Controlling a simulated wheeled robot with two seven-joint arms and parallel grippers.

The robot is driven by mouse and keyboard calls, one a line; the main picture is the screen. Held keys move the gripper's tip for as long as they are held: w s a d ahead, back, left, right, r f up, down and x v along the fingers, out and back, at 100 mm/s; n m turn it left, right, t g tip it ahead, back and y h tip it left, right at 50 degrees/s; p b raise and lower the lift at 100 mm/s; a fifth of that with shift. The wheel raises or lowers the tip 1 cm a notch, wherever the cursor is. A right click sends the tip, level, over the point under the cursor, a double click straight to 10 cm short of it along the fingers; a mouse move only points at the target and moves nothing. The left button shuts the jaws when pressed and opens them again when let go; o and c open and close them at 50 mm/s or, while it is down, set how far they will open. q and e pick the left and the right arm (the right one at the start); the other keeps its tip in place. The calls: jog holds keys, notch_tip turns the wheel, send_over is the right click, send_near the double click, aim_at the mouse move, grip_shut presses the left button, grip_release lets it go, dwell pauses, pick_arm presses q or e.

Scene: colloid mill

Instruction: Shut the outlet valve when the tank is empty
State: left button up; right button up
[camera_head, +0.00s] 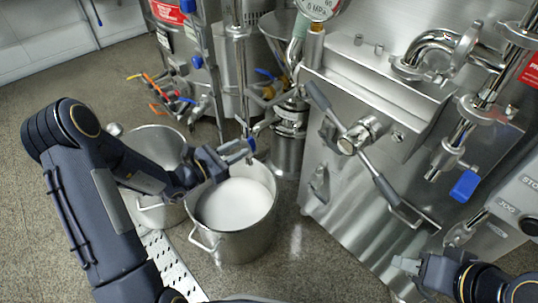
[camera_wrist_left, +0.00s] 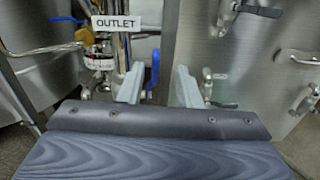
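The outlet valve's blue handle (camera_wrist_left: 155,68) stands upright in the left wrist view, below and right of the OUTLET label (camera_wrist_left: 103,24). It also shows as a small blue piece in the head view (camera_head: 251,144), above the pot's rim. My left gripper (camera_wrist_left: 158,85) is open, its two fingers apart. A steel pot (camera_head: 244,245) below holds white liquid (camera_head: 236,204). The inside of the tank is not visible. My right gripper (camera_head: 408,264) is low at the right; its opening is unclear.
A second steel pot (camera_head: 150,216) stands left of the filled one, partly behind my left arm. A steel cabinet (camera_head: 345,215) with a crossed lever handle (camera_head: 350,138) fills the right side. Another blue handle (camera_head: 465,185) hangs at the right.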

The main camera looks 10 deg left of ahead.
aim_at(252, 143)
pick_arm(q)
jog(key=f+b+x, duration=0.1)
jog(key=b+x, duration=0.1)
jog(key=x, duration=0.6)
jog(key=shift+w+a+n+y, duration=0.2)
jog(key=shift+a+n+y, duration=0.05)
jog(key=shift+n+y, duration=0.05)
grip_shut()
